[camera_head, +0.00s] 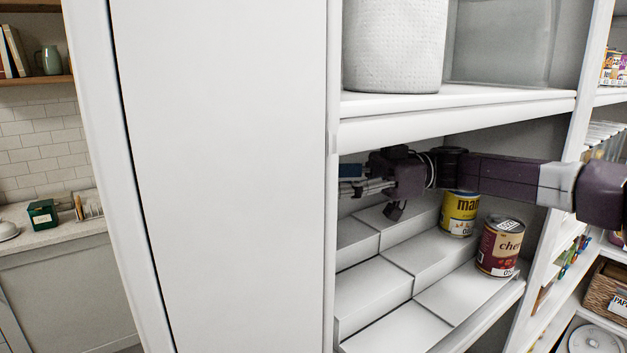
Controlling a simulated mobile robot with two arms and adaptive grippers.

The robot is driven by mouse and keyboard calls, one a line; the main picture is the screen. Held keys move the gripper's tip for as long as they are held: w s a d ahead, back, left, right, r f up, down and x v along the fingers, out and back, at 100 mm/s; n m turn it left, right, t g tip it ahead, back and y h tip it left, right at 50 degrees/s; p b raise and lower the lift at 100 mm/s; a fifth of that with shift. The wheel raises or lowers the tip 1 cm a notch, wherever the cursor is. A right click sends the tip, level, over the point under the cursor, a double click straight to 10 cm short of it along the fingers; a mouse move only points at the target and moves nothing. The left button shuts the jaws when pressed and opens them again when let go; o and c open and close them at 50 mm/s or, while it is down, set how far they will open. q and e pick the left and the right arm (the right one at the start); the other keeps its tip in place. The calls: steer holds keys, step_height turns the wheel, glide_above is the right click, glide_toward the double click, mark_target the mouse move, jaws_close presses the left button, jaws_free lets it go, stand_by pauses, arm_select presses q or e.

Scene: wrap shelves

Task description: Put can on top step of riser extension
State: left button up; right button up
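A white stepped riser (376,292) stands on the lower shelf, with its blocks at several heights. A yellow can (459,214) with dark lettering stands upright on it toward the back right. A dark red can (500,248) with a cream band stands upright in front and to the right of the yellow one. My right gripper (353,180) reaches in from the right, above the riser and left of both cans. Its fingers point left and are partly cut off by the cabinet's side panel, so their opening is unclear. A small blue patch shows by the fingers. My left gripper is out of view.
A tall white side panel (225,180) closes the cabinet on the left. The shelf board (450,104) above holds a white textured container (394,45) and a grey translucent bin (500,42). An upright post (553,225) bounds the bay on the right.

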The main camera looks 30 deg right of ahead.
steer(key=shift+s+a+f, duration=0.1)
steer(key=shift+f, duration=0.05)
steer(key=shift+f, duration=0.35)
steer(key=o, duration=1.2)
steer(key=shift+f, duration=0.15)
steer(key=shift+c, duration=0.2)
steer(key=shift+r, duration=0.85)
steer(key=s+d+b, duration=0.1)
steer(key=d+b, duration=0.1)
steer(key=d, duration=0.5)
steer(key=shift+d+f, duration=0.15)
steer(key=shift+d, duration=0.1)
